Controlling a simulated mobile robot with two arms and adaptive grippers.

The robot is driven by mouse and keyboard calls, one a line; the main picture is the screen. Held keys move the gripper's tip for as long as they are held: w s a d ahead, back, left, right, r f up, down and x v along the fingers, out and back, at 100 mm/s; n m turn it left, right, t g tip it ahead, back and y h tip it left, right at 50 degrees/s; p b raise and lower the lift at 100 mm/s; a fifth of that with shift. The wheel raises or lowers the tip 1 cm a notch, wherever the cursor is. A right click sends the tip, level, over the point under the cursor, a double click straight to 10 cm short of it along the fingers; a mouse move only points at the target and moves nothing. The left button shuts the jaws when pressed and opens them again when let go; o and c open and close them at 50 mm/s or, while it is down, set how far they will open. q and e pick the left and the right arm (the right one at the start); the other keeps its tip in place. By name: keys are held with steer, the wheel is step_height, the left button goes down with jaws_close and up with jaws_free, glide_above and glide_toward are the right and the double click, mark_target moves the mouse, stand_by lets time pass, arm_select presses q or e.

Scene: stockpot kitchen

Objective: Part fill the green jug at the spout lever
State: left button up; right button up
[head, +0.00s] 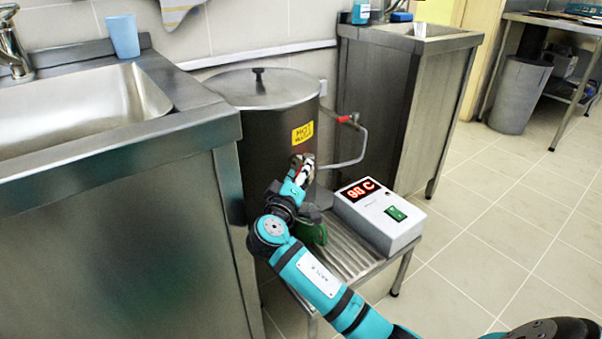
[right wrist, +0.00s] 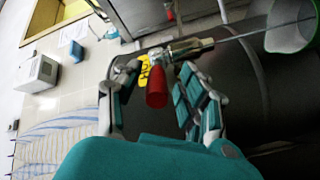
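The steel stockpot (head: 262,130) with a yellow label stands on a slatted metal stand. My right gripper (head: 303,166) is at the pot's front, low beside the label. In the right wrist view its fingers (right wrist: 160,72) are apart on either side of the red spout lever (right wrist: 157,88), with gaps showing; contact is not clear. The metal spout (right wrist: 192,46) is just beyond. A thin pale line, looking like water, runs from it toward the jug (right wrist: 288,32). In the head view the green jug (head: 313,234) stands on the stand below my gripper, partly hidden by my arm. My left gripper is out of view.
A white box (head: 380,214) with a lit red display and green switch sits right of the jug. A red-handled valve (head: 346,119) and bent pipe stick out on the pot's right. A steel sink unit (head: 110,210) is close on the left.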

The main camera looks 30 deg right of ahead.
steer(key=shift+r, duration=0.15)
step_height(320, 180, up, 9)
steer(key=shift+r, duration=0.45)
steer(key=shift+c, duration=0.5)
